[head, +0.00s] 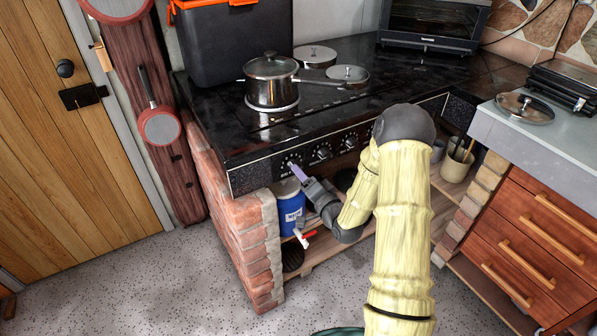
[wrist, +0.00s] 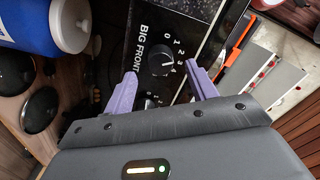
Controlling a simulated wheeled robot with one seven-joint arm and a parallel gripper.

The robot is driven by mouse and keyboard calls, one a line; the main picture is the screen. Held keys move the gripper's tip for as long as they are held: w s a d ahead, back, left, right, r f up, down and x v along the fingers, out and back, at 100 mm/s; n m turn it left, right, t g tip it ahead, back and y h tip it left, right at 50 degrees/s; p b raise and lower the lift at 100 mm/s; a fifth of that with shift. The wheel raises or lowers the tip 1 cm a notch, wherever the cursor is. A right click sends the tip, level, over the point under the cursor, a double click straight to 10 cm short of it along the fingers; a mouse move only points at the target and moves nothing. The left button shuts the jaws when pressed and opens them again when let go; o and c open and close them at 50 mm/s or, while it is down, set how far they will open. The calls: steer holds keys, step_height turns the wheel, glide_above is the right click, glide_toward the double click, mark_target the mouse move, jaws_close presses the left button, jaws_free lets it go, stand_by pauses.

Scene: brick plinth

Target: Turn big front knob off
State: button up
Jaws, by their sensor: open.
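The black big front knob (wrist: 162,60) sits on the dark stove panel in the wrist view, beside the white words BIG FRONT and a scale from 0 to 4. I cannot clearly tell which number it points to. My gripper (wrist: 160,72) is open, with its two purple fingers on either side of the view below the knob. The knob shows between the fingertips, and no contact is clear. In the head view my gripper (head: 295,168) reaches up to the left end of the front panel, partly covering the leftmost knob there.
A steel pot (head: 272,82) stands on the black stovetop (head: 225,130). Other knobs (head: 323,152) line the panel to the right. A blue and white container (head: 289,212) stands below the panel, close to my gripper. A brick pillar (head: 240,235) is at the left.

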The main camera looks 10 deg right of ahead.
steer(key=x, duration=0.3)
steer(key=shift+w, duration=0.1)
steer(key=c, duration=1)
